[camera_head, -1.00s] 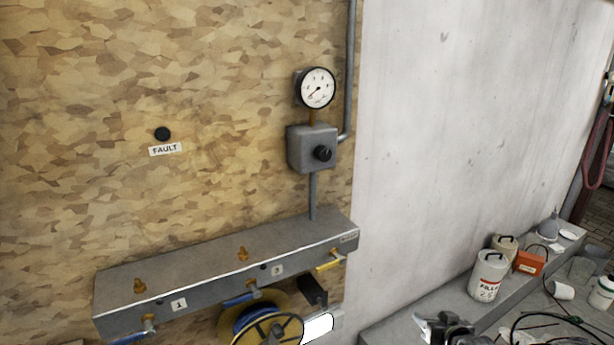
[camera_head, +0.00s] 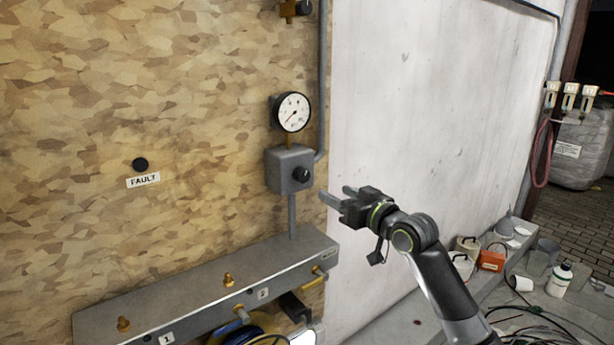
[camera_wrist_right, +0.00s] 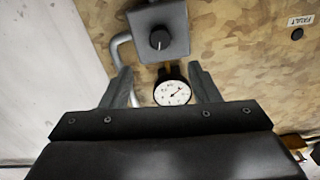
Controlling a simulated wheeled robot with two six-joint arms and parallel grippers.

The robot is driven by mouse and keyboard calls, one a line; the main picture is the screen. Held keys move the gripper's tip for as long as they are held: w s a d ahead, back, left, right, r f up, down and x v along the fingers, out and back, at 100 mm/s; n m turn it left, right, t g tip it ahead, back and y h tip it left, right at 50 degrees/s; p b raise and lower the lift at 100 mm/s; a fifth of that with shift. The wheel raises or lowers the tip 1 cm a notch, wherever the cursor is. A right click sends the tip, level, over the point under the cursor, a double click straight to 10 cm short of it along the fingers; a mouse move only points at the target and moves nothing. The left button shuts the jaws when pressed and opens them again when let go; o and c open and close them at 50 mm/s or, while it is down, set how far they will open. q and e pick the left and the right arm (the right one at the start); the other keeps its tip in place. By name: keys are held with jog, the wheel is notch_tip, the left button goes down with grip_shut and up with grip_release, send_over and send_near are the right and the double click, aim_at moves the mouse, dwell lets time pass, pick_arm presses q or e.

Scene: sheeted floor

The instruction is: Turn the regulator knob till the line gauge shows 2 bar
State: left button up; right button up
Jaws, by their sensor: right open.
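The regulator knob (camera_head: 302,174) is a small black knob on the front of a grey box (camera_head: 283,163) fixed to the chipboard wall. The round white line gauge (camera_head: 293,112) sits just above the box; its needle points to the lower left, and its figures are too small to read. My right gripper (camera_head: 334,196) is open and empty, to the right of the knob and a little below it, apart from it. In the right wrist view the knob (camera_wrist_right: 159,39) and gauge (camera_wrist_right: 172,93) show beyond the spread fingers (camera_wrist_right: 160,83). My left gripper is not in view.
A grey manifold ledge (camera_head: 200,285) with brass fittings and yellow and blue handles juts out below the box. A grey pipe (camera_head: 322,90) runs up beside the gauge. Containers and a white bottle (camera_head: 559,279) stand at the lower right. A FAULT label (camera_head: 143,180) is at left.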

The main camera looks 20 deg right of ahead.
aim_at(305, 177)
jog(key=p+x, duration=0.2)
jog(key=x, duration=1)
jog(key=shift+f, duration=0.1)
jog(key=c, duration=1)
jog(key=shift+o, duration=0.2)
